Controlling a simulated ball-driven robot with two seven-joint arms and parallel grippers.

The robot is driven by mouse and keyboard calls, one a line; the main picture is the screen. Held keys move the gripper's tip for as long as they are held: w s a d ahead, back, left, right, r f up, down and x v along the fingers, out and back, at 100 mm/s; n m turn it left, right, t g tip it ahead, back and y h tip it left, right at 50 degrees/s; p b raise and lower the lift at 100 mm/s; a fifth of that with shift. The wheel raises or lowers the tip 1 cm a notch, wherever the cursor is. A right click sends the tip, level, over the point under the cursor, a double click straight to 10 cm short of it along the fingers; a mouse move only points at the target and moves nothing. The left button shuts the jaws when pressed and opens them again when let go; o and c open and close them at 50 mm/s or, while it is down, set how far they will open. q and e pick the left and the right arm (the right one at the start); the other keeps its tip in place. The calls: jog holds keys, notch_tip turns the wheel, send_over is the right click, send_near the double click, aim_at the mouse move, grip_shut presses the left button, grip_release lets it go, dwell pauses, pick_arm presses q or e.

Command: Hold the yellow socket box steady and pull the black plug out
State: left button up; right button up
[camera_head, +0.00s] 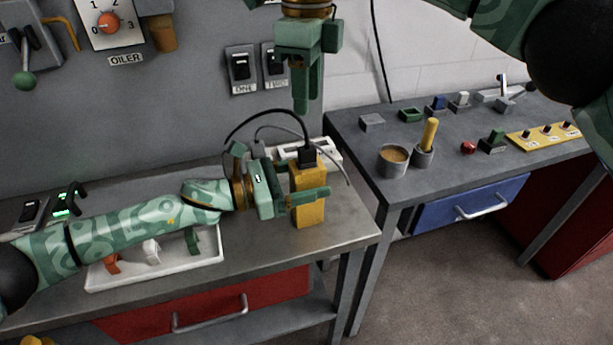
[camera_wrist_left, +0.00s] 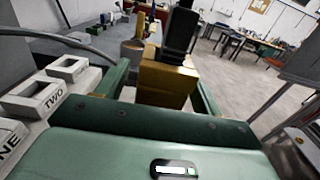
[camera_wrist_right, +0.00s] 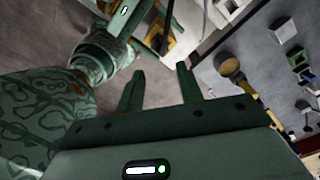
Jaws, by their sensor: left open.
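The yellow socket box (camera_head: 309,207) stands upright near the front right of the left bench, with the black plug (camera_head: 308,156) seated in its top and a black cable arching back. My left gripper (camera_head: 318,196) is open, its fingers on either side of the box. The left wrist view shows the box (camera_wrist_left: 163,82) between the fingers and the plug (camera_wrist_left: 180,32) above it; I cannot tell whether they touch. My right gripper (camera_head: 302,108) points down above the plug, apart from it. Its fingers (camera_wrist_right: 160,82) are spread and empty in the right wrist view.
A white socket strip (camera_head: 322,150) lies behind the box. A white tray (camera_head: 155,276) with small parts lies under my left arm. The right bench (camera_head: 350,150) holds cups and small blocks. Wall switches (camera_head: 241,68) are behind my right gripper.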

pick_arm(q)
jog(key=shift+c, duration=0.4)
jog(key=c, duration=1)
jog(key=shift+c, duration=0.2)
pick_arm(e)
jog(key=o, duration=0.4)
jog(key=shift+d+r, duration=0.15)
jog(key=shift+r, duration=0.05)
jog(key=n+t+y, duration=0.1)
jog(key=n+t, duration=0.3)
jog(key=n, duration=2.1)
send_near(307, 148)
jog(key=x, duration=1)
jog(key=shift+w+f, duration=0.1)
jog(key=shift+f, duration=0.15)
